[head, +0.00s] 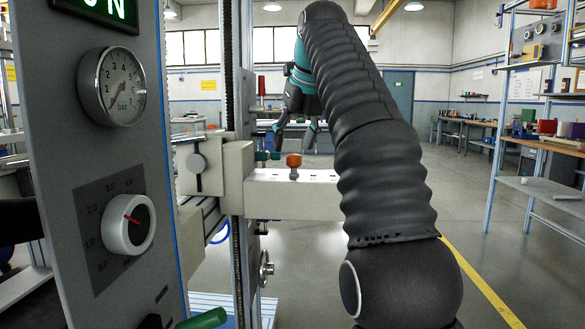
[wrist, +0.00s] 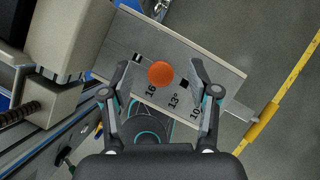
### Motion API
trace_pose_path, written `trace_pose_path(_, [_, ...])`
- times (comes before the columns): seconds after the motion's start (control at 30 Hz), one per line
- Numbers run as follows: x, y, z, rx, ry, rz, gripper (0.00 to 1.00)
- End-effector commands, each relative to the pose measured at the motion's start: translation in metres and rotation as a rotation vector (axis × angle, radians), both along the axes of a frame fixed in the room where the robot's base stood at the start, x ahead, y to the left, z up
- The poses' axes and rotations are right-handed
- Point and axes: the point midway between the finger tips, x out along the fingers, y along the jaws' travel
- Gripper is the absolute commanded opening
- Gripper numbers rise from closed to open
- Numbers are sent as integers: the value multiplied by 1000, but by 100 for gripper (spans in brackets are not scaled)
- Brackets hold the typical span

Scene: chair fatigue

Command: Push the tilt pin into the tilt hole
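The tilt pin shows as an orange round knob (head: 293,161) standing upright on a pale beam (head: 300,192). In the wrist view the knob (wrist: 161,73) sits beside the printed "16" on the beam (wrist: 215,72), with "13°" and "10" further right. A hole under the knob cannot be seen. Dark marks lie to either side of it. My gripper (head: 294,136) points down just above the knob. In the wrist view its two fingers (wrist: 160,66) are spread wide, one on each side of the knob, with clear gaps. It is open and empty.
A grey control panel (head: 100,180) with a gauge (head: 112,86) and a white dial (head: 128,222) fills the left. A vertical column stands left of the beam. Open floor lies to the right.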

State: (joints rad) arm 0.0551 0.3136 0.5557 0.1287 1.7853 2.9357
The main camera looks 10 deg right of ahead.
Motion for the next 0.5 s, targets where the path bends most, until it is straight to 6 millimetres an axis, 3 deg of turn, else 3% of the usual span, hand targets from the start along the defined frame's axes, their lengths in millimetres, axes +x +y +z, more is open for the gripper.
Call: trace_pose_path(0.5, [-7, -2, 11, 0, -1, 0, 60])
